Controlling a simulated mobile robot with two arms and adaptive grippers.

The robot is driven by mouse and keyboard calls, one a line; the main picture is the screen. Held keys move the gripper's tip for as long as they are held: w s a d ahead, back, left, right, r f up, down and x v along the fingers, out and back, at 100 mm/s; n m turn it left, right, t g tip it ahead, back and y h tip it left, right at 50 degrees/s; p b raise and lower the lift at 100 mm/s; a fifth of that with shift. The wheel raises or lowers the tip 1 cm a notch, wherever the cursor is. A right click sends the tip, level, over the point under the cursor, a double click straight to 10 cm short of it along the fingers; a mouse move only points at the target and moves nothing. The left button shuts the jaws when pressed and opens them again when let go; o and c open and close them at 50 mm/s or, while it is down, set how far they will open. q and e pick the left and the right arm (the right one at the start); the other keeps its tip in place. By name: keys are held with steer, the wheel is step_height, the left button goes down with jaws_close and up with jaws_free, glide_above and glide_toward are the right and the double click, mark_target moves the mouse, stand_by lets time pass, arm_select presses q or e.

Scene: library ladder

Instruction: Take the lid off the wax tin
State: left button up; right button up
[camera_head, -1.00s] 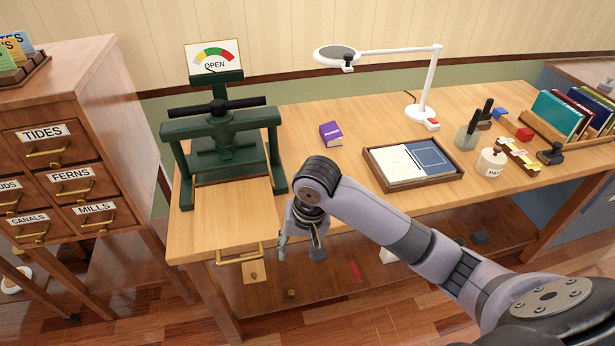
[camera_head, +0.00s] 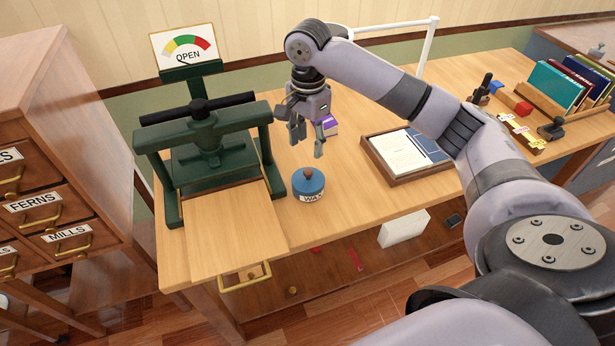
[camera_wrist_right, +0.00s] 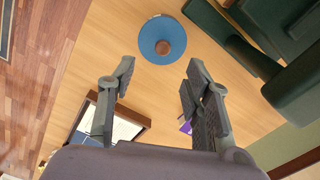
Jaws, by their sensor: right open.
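The wax tin (camera_head: 309,190) stands upright on the table to the right of the green press. It has a white label band and a blue lid (camera_head: 308,177) with a brown knob, and the lid sits on it. My left gripper is out of view.
The green press (camera_head: 207,150) stands left of the tin, with an OPEN dial behind it. A purple box (camera_head: 331,126) is partly hidden behind my gripper. A wooden tray (camera_head: 405,180) with papers lies to the right.

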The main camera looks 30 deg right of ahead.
mark_target(308, 171)
steer(key=f, duration=0.4)
steer(key=shift+w, duration=0.2)
step_height(308, 171, down, 2)
steer(key=shift+f, duration=0.1)
steer(key=shift+d+f, duration=0.1)
steer(key=shift+f, duration=0.25)
steer(key=f, duration=0.3)
steer(key=shift+w+d+f+p, duration=0.1)
steer(key=shift+d+f+p, duration=0.1)
steer(key=shift+f+p, duration=0.15)
steer(key=shift+f, duration=0.4)
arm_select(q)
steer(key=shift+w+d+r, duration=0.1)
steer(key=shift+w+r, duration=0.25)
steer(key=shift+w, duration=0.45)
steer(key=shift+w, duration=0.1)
arm_select(e)
steer(key=shift+c, duration=0.5)
steer(key=c, duration=0.4)
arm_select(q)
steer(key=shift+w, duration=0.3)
arm_select(e)
jaws_close()
